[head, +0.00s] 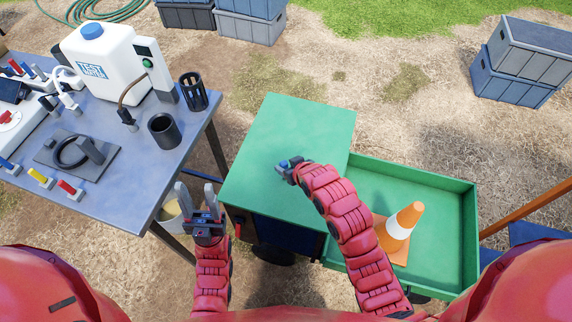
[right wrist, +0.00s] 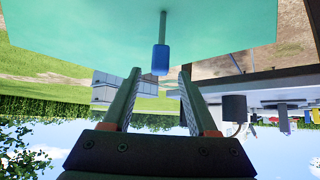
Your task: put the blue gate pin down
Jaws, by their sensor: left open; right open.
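The blue gate pin (right wrist: 160,60) has a blue handle and a thin grey shaft. In the right wrist view it shows against the green cart top (right wrist: 80,25), its handle centred just beyond my right fingertips; I cannot tell whether it fully rests on the top. My right gripper (right wrist: 160,76) is open, with clear gaps beside the handle. In the head view it is low over the cart top (head: 300,115), and its fingers are mostly hidden. My left gripper (head: 197,190) is open and empty, between the grey table and the cart.
An orange cone (head: 403,222) stands in the green open tray (head: 455,195) right of the cart top. The grey table (head: 130,200) at left holds a white tank (head: 100,55), dark cups (head: 163,130) and colored-handled pins. The cart top around my right gripper is clear.

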